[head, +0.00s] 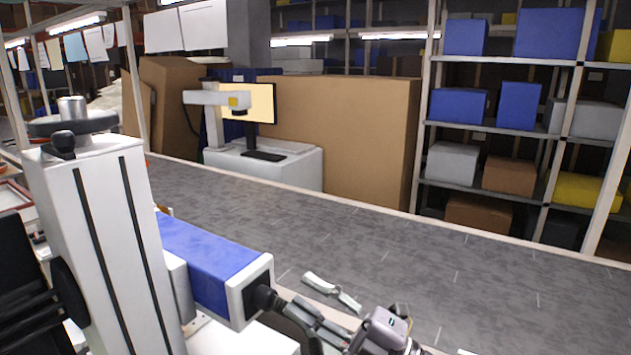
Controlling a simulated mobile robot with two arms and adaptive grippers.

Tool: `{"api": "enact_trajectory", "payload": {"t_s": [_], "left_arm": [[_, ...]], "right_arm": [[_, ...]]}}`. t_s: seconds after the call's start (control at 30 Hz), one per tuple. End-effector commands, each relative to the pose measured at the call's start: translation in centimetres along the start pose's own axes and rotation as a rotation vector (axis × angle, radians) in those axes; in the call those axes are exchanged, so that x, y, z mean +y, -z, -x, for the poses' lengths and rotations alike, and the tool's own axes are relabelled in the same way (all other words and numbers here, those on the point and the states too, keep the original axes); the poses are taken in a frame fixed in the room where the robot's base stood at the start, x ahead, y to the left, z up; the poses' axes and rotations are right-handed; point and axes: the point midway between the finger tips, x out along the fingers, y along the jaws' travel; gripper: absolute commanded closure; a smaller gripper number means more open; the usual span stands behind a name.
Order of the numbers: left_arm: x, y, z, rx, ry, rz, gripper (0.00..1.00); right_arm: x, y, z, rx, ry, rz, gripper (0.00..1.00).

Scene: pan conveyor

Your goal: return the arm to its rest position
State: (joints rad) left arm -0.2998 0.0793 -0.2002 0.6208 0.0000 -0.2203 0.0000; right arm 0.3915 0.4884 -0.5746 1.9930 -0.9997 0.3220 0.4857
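My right gripper (297,291) is low in the head view, right of the middle of the bottom edge. Its grey body lies near the bottom edge, and its two slim fingers point up and to the left. The fingers look apart, with nothing visible between them. Behind them is the dark grey surface. The lower part of the arm is cut off by the frame. My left gripper is not in view.
A long grey speckled surface (440,265) runs across the middle and is clear. Beyond it stand a white bench (290,170) with a monitor (262,104), a large brown panel (350,140) and shelves holding several boxes, such as a blue one (460,105).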

Motion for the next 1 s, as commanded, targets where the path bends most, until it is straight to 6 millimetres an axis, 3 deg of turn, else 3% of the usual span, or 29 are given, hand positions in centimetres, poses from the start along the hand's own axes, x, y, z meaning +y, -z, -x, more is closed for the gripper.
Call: {"api": "enact_trajectory", "payload": {"t_s": [0.13, 0.23, 0.33, 0.43, 0.6, 0.7, 1.0], "left_arm": [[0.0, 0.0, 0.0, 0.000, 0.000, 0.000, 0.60], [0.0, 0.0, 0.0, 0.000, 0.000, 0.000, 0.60], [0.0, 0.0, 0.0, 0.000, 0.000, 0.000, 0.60], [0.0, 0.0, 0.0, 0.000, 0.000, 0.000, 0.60], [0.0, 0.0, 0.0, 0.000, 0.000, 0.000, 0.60], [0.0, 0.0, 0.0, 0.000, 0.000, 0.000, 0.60], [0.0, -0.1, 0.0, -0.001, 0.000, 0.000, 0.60]], "right_arm": [[1.8, -4.5, 4.0, -0.335, -0.242, -0.220, 0.65], [0.8, -7.8, 8.6, -0.595, -0.339, -0.373, 0.65], [-2.2, -10.2, 14.2, -0.869, -0.379, -0.533, 0.65], [-6.7, -10.7, 20.4, -1.141, -0.361, -0.697, 0.65], [-14.4, -7.4, 29.3, -1.520, -0.232, -0.943, 0.65], [-17.6, -4.5, 32.6, -1.667, -0.140, -1.052, 0.65], [-22.9, 4.6, 38.9, -1.942, 0.133, -1.289, 0.65]]}}
